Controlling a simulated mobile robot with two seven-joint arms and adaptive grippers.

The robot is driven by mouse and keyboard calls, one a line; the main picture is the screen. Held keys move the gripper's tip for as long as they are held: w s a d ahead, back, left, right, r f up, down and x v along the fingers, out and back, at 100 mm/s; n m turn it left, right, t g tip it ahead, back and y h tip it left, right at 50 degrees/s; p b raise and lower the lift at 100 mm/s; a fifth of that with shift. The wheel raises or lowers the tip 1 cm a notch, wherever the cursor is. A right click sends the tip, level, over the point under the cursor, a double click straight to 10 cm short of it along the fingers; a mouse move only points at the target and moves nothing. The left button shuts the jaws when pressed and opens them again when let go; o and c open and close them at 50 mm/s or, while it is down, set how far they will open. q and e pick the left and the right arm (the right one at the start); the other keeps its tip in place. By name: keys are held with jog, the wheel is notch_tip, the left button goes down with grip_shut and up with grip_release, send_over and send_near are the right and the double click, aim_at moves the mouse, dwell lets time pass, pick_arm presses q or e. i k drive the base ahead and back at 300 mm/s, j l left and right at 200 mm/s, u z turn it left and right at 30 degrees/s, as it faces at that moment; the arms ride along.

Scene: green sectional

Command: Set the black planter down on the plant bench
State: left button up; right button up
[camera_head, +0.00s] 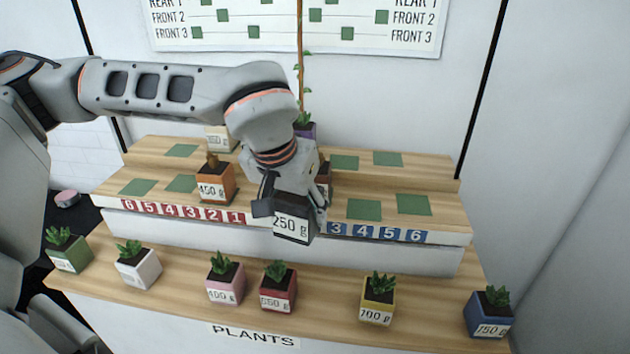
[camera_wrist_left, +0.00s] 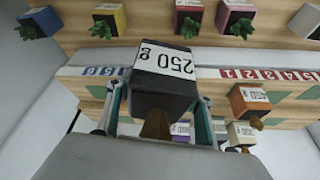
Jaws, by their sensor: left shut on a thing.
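My left gripper (camera_head: 289,203) is shut on the black planter (camera_head: 292,228), which carries a white "250 g" label. The planter hangs roughly upright in front of the numbered steps, above and behind the plant bench (camera_head: 328,300). In the left wrist view the black planter (camera_wrist_left: 165,92) sits between the two fingers, apart from the bench (camera_wrist_left: 150,20). The bench is the low front wooden top with "PLANTS" on its face. Any plant in the black planter is hidden by the gripper in the head view. My right gripper is out of view.
On the bench stand green (camera_head: 68,250), white (camera_head: 138,266), pink (camera_head: 225,280), red (camera_head: 278,288), yellow (camera_head: 377,300) and blue (camera_head: 489,312) planters. Gaps show between red and yellow, and yellow and blue. An orange planter (camera_head: 216,182) stands on the step; a purple one (camera_head: 305,130) is behind.

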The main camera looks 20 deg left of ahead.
aim_at(428, 318)
jog(key=k, duration=0.55)
jog(key=k+z, duration=0.15)
jog(key=z, duration=0.9)
jog(key=j+z, duration=0.2)
jog(key=z, duration=0.15)
jog(key=j+z, duration=0.3)
jog(key=k+j, duration=0.1)
jog(key=j, duration=0.5)
jog(key=k, duration=0.05)
